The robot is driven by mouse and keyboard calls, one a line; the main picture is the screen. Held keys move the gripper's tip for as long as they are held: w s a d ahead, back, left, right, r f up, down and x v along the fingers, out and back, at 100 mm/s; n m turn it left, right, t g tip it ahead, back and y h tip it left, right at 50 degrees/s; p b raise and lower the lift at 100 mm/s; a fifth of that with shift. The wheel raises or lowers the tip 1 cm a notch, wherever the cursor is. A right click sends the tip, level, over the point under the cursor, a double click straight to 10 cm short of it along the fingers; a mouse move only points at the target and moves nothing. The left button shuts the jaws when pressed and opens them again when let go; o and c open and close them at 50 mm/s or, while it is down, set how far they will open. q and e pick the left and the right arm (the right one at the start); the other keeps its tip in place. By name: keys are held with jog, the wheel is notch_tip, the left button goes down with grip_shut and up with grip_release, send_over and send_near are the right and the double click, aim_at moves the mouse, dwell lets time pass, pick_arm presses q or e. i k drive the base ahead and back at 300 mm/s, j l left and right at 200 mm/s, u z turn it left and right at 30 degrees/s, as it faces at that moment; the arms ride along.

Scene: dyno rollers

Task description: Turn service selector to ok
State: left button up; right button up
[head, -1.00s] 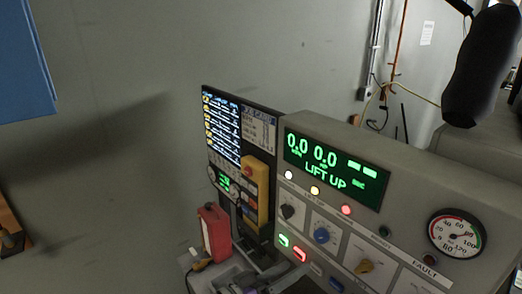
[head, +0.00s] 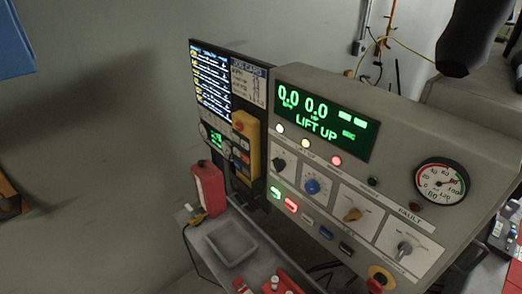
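A grey console carries a row of rotary knobs on its sloped front: a black knob (head: 279,165), a blue knob (head: 312,186), a gold knob (head: 352,215) and a grey knob (head: 404,248). The knob labels are too small to read, so I cannot tell which is the service selector. The grey knob's grip stands roughly upright. The green display (head: 325,120) above the knobs reads 0.0, 0.0 and "LIFT UP". Neither of my grippers is in view.
A round gauge (head: 441,183) sits right of the display. A yellow-ringed button (head: 380,278) is below the grey knob. Left stand a screen panel (head: 210,80), a yellow pendant (head: 247,145), a red box (head: 208,188) and a grey tray (head: 231,243). Open floor lies further left.

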aim_at(405, 248)
jog(key=z, duration=1.55)
